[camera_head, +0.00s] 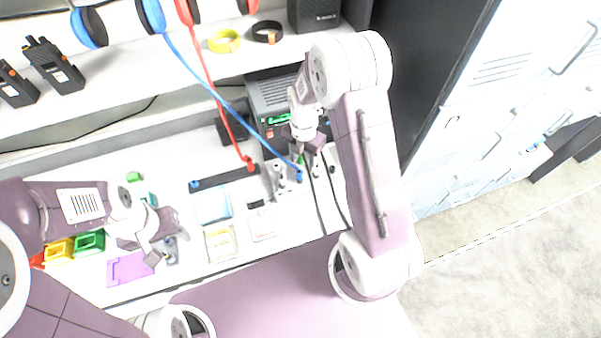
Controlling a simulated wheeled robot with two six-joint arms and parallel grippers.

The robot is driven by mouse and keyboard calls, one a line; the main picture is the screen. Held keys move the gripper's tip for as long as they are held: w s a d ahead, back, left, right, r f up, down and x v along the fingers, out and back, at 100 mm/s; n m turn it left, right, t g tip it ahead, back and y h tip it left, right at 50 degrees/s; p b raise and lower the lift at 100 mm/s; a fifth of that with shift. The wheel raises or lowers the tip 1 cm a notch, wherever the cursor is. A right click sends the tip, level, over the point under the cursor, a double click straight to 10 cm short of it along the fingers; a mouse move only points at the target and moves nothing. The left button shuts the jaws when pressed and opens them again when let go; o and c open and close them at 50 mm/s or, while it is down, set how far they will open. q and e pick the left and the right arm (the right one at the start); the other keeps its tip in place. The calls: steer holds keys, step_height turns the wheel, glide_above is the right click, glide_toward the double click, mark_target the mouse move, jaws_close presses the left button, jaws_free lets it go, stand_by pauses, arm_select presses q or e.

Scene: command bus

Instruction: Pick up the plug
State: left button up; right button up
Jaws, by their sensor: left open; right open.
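A blue cable ends in a small blue plug (299,176) on the white worktop, and a red cable ends in a red plug (251,164) to its left. I cannot tell which one the task names. The red plug is by the end of a dark strip (222,179). My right gripper (308,154) is open just above the blue plug in the picture; I cannot tell whether it touches the cable. My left gripper (178,236) is open low over the worktop, beside a purple pad (130,268), away from both plugs.
A dark radio unit (272,93) stands behind my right gripper. The shelf above holds walkie-talkies (53,65), a yellow ring (224,41) and a black ring (267,32). Coloured bins (90,242) are at left. Grey lockers (480,120) stand at right.

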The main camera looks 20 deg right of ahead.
mark_target(299, 172)
steer(key=shift+w+a+f, duration=0.15)
steer(key=shift+a+f, duration=0.15)
steer(key=shift+f, duration=0.25)
steer(key=shift+w+a+f, duration=0.15)
steer(key=shift+a+f, duration=0.15)
steer(key=shift+f, duration=0.2)
step_height(299, 172, down, 5)
steer(key=shift+s+d+r+p, duration=0.1)
steer(key=shift+d+p, duration=0.05)
steer(key=shift+p, duration=0.5)
jaws_close()
